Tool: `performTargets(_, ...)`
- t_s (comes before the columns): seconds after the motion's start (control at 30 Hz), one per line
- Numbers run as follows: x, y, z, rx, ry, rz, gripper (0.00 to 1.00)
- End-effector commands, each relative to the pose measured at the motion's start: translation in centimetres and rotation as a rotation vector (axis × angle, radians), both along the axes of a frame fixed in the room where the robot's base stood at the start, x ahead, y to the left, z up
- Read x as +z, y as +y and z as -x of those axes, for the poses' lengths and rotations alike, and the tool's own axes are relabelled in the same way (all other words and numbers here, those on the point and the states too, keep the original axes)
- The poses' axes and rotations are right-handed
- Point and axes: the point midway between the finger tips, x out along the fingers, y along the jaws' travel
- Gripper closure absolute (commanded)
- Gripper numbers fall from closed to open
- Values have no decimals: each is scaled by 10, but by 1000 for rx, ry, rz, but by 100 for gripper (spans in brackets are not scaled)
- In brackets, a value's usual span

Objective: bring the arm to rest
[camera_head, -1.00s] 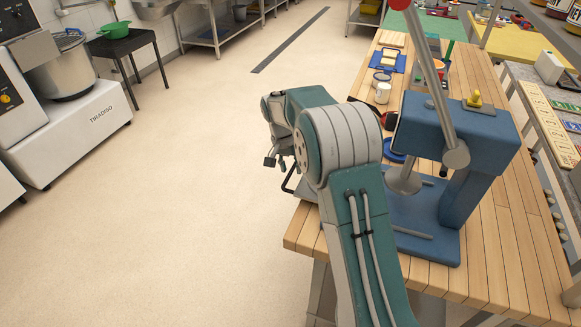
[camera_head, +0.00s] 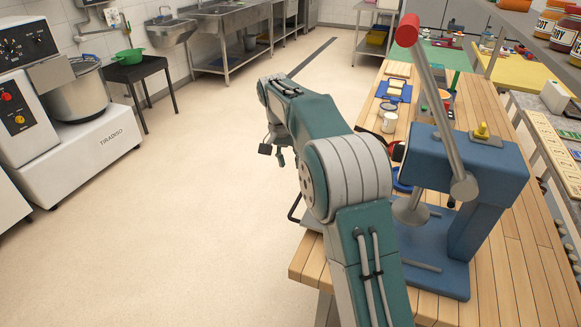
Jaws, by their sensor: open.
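My arm, green and grey, rises from the bottom of the view and bends at a large grey joint beside the left edge of the wooden table. Its forearm reaches away from me over the open floor. My gripper (camera_head: 273,151) hangs from the far end, left of the table and above the floor. Its dark fingers point down and stand apart, with nothing visible between them. Part of the wrist is hidden behind the forearm.
A blue press (camera_head: 467,160) with a red-tipped lever stands on the wooden table (camera_head: 503,270), close to my arm's right. A white cup (camera_head: 389,122) and a blue tray (camera_head: 394,90) lie farther back. A mixer (camera_head: 85,140) and black stool (camera_head: 137,70) stand left. Floor between is clear.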

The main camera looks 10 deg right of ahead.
Motion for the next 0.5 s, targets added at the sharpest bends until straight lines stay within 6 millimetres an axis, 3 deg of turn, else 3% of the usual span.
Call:
performTargets(0.27,9,-1,6,12,-15,-6,49)
performTargets(0.5,58,-7,55,110,-94,-42,49)
